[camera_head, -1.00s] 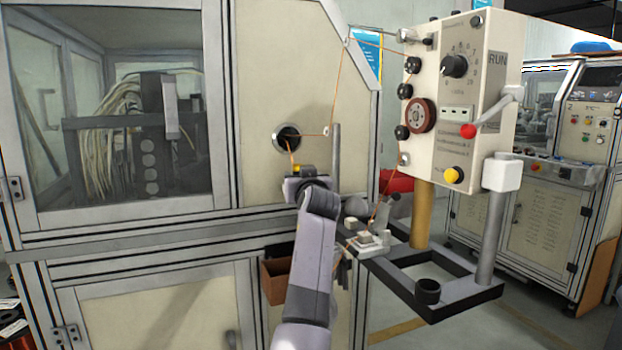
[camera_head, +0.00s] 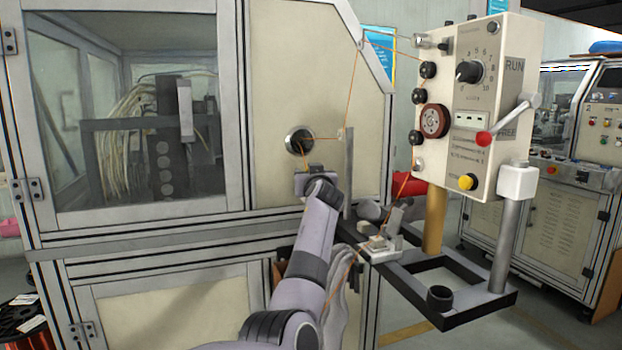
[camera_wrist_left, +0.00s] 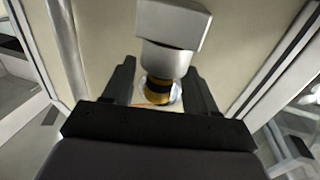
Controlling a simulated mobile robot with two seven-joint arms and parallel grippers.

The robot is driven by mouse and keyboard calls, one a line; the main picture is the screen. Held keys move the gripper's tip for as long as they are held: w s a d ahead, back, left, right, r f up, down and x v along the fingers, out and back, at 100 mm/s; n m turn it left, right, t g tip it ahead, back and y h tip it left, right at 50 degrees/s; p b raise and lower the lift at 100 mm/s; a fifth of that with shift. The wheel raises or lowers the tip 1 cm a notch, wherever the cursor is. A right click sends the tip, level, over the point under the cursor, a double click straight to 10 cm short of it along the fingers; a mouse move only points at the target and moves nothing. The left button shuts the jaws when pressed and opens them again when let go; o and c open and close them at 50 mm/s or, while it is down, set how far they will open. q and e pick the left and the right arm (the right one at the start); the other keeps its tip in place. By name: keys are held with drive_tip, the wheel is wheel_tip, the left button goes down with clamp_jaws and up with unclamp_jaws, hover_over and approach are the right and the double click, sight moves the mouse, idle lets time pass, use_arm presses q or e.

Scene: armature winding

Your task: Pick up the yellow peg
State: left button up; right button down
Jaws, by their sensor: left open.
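In the left wrist view a yellow peg (camera_wrist_left: 158,97) with a dark band sits between my left gripper's two fingers, below a grey cylinder with a block on top (camera_wrist_left: 170,45). My left gripper (camera_wrist_left: 160,80) is open, with a finger on each side of the peg and visible gaps beside it. In the head view my left gripper (camera_head: 308,180) is in front of the machine panel, just below the round port (camera_head: 299,141). My right gripper is not in view.
A black frame (camera_head: 480,306) juts out at right. A grey post (camera_head: 349,170) stands close right of my wrist.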

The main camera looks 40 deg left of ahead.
use_arm(q)
drive_tip(key=c, duration=1)
wheel_tip(320, 180, up, 20)
drive_tip(key=p, duration=0.1)
drive_tip(key=shift+p, duration=0.4)
drive_tip(key=shift+o, duration=1.2)
drive_tip(key=shift+c, duration=0.8)
